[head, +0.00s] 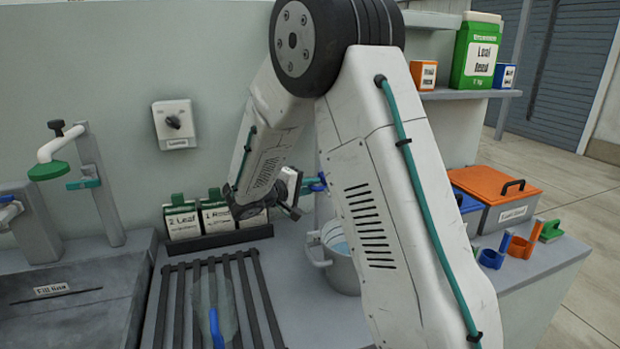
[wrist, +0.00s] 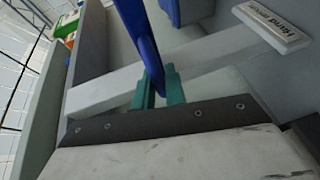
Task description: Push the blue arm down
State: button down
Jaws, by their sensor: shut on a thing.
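The blue arm (wrist: 138,35) is a long, smooth blue bar that enters from the top of the wrist view and runs down between my teal fingertips. My gripper (wrist: 158,90) is shut on the blue arm near its lower end there. In the head view my gripper (head: 312,183) is behind the counter's bucket area, and a small bit of the blue arm (head: 319,186) shows at its teal fingers. My own arm links hide most of the blue arm and its mount in the head view.
A grey bucket (head: 341,268) with liquid stands just below my gripper. Labelled containers (head: 182,220) sit in a rack to its left, near a slatted rack (head: 165,310). An orange-lidded box (head: 495,186) stands right.

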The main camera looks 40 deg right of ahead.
jog(key=shift+s+f, duration=0.1)
jog(key=shift+f, duration=0.25)
jog(key=c, duration=1.5)
grip_release()
jog(key=shift+f, duration=0.1)
jog(key=shift+o, duration=0.2)
jog(key=w+v, duration=0.1)
jog(key=v, duration=0.6)
jog(key=shift+s+a, duration=0.45)
jog(key=shift+n, duration=0.3)
